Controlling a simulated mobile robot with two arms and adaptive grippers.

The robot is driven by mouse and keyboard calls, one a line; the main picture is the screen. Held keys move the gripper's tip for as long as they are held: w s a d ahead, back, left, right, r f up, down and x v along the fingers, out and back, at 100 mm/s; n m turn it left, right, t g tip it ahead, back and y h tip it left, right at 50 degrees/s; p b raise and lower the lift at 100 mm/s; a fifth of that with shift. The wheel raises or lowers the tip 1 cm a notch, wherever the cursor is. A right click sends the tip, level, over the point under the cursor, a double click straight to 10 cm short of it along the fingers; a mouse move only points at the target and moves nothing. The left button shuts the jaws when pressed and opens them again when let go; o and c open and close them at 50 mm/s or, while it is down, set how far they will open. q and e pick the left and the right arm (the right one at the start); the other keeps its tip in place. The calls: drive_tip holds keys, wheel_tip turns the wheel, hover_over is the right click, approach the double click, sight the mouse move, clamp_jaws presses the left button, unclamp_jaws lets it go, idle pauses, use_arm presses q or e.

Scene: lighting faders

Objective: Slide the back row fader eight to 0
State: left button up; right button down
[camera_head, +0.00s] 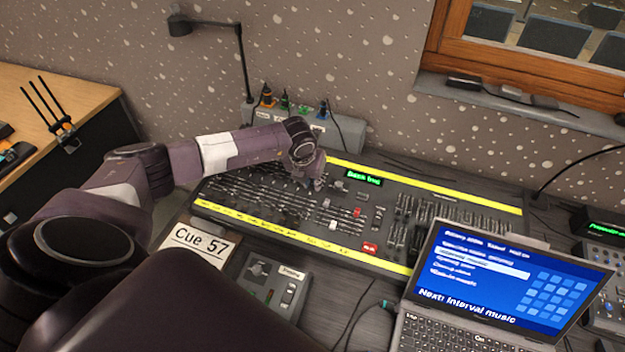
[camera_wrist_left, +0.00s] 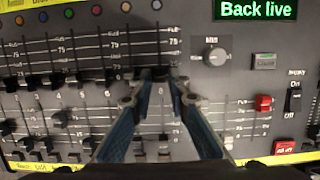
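The lighting desk (camera_head: 445,196) stands on the table with two rows of faders. My left gripper (camera_head: 316,182) reaches down over the desk's middle, left of the "Back live" display. In the left wrist view, its two fingertips (camera_wrist_left: 160,84) are close together around the dark knob of the rightmost back row fader (camera_wrist_left: 155,73), below a coloured dot. That knob is low on its scale, near the 0 mark. The fingertips partly hide it, and I cannot tell whether they press on it. My right gripper is not in view.
Front row faders (camera_wrist_left: 60,117) lie below. A laptop (camera_head: 500,285) stands on the right, and a small control box (camera_head: 273,283) lies in front of the desk.

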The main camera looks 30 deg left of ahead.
use_arm(q)
drive_tip(key=shift+r+p, duration=0.8)
drive_tip(key=shift+r, duration=0.5)
drive_tip(key=v, duration=1.2)
drive_tip(key=shift+s, duration=0.1)
drive_tip(key=shift+c, duration=0.2)
idle(1.3)
